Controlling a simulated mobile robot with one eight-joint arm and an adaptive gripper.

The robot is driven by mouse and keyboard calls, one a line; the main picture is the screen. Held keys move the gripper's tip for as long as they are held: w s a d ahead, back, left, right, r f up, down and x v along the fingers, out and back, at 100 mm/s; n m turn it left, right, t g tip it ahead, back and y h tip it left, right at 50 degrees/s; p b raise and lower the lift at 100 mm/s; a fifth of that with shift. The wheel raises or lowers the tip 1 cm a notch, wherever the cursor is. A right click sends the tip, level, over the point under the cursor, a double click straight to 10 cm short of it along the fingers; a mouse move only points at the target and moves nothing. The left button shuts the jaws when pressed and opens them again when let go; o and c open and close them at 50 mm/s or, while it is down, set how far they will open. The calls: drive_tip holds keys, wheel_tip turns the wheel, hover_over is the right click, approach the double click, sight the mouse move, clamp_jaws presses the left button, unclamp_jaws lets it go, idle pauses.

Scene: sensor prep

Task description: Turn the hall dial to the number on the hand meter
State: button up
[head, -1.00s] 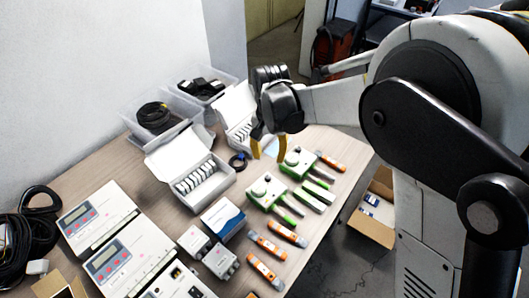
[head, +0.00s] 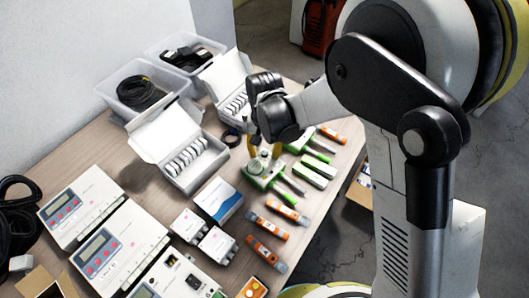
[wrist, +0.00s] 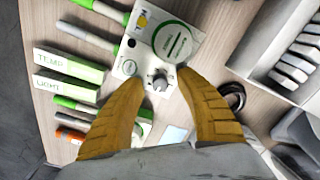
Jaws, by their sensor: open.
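My gripper (head: 264,156) is open, with its two yellow fingers pointing down over a white and green dial unit (head: 257,180) on the table. In the wrist view my gripper (wrist: 160,80) has a fingertip on either side of the unit's grey knob (wrist: 158,84); I cannot tell whether they touch it. The dial unit (wrist: 139,51) has a round green printed face beside the knob; its wording is too small to read. Several orange and white hand-held devices, such as this one (head: 268,228), lie in front. I cannot tell which is the hand meter, nor read a number.
Labelled TEMP (wrist: 70,65) and LIGHT (wrist: 66,89) blocks lie beside the dial unit, with green-handled tools. An open white box (head: 182,178), a blue and white box (head: 218,201) and metered consoles (head: 103,259) stand to the left. The table edge is close on the right.

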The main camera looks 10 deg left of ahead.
drive_tip(key=shift+c, duration=0.2)
clamp_jaws()
drive_tip(key=shift+n, duration=1.1)
